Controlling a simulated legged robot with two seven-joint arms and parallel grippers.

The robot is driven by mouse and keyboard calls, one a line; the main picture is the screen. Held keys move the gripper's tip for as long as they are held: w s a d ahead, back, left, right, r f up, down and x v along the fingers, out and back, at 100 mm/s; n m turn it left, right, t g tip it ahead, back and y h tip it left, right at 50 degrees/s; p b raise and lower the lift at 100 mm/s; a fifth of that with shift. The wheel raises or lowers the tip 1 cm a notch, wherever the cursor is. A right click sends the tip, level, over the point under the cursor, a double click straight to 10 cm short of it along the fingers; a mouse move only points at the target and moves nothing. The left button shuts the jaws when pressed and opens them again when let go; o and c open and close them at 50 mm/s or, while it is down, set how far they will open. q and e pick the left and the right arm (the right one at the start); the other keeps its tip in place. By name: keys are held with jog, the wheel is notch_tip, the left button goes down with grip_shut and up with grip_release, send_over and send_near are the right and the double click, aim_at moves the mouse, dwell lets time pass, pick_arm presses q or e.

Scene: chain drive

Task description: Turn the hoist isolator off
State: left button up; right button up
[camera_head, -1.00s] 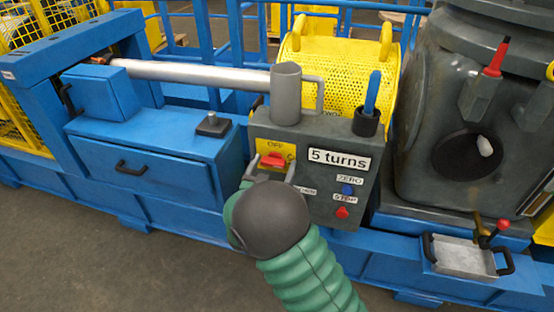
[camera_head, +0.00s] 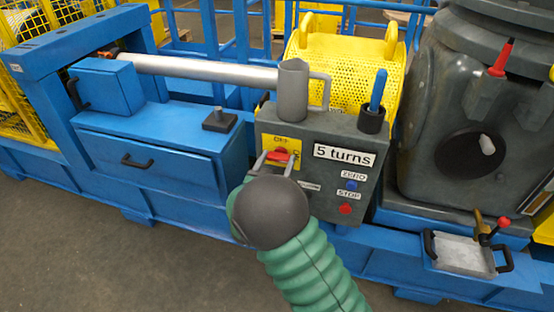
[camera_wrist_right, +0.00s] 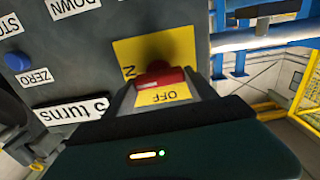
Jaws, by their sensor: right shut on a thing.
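The hoist isolator is a red handle (camera_head: 278,155) on a yellow plate (camera_head: 294,143) at the upper left of the grey control box's front. The handle's exact angle is hard to tell. My left gripper is out of view.
The grey box (camera_head: 330,200) also bears a "5 turns" label (camera_head: 344,155), a blue ZERO button (camera_head: 351,185) and a red STOP button (camera_head: 345,209). A grey jug (camera_head: 293,92) and a black cup (camera_head: 372,118) with a blue-handled tool stand on top.

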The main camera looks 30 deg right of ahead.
jog(key=n+p, duration=0.7)
jog(key=p, duration=0.3)
jog(key=shift+a+n, duration=0.15)
jog(key=shift+n, duration=0.25)
jog(key=n+p, duration=0.2)
jog(key=shift+w+n+p, duration=0.1)
jog(key=shift+n+p, duration=0.2)
jog(key=shift+n, duration=0.1)
jog(key=n+p, duration=0.2)
jog(key=n, duration=0.1)
jog(key=shift+f, duration=0.2)
jog(key=shift+a+f+n+p, duration=0.15)
jog(key=shift+n+p, duration=0.5)
jog(key=shift+n, duration=1.25)
jog(key=shift+f, duration=0.15)
jog(key=o, duration=1.1)
jog(key=shift+o, duration=1.3)
jog(key=shift+w, duration=0.1)
jog(key=shift+r, duration=0.2)
